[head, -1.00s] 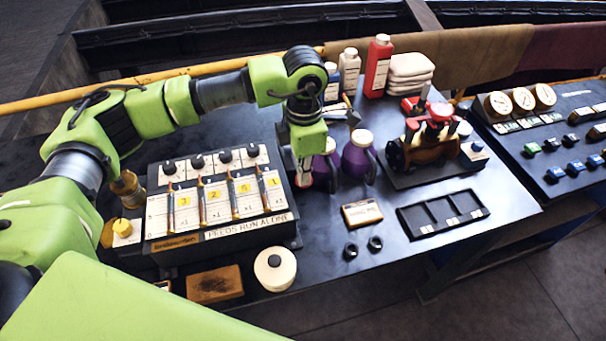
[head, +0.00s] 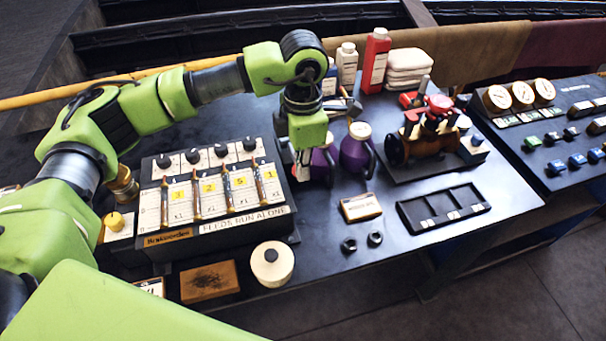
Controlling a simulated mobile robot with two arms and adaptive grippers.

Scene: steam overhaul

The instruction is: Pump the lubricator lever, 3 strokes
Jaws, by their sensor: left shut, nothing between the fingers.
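The lubricator (head: 218,228) is a dark box with a white sloped face, several sight glasses, yellow number tags and black knobs. It stands on the bench at the left of the head view. My left gripper (head: 302,175) points down at the lubricator's right end, by its back right corner. Its fingers are shut with nothing seen between them. I cannot make out the pump lever; the gripper and wrist cover much of that end. Whether the fingers touch anything there cannot be told. My right gripper is not in view.
Purple oil cans (head: 356,150) stand close right of the gripper. A valve assembly (head: 428,140) and a black tray (head: 443,208) lie further right. A white round tin (head: 272,264) and a brown block (head: 209,281) sit in front. Bare bench lies around two black nuts (head: 349,245).

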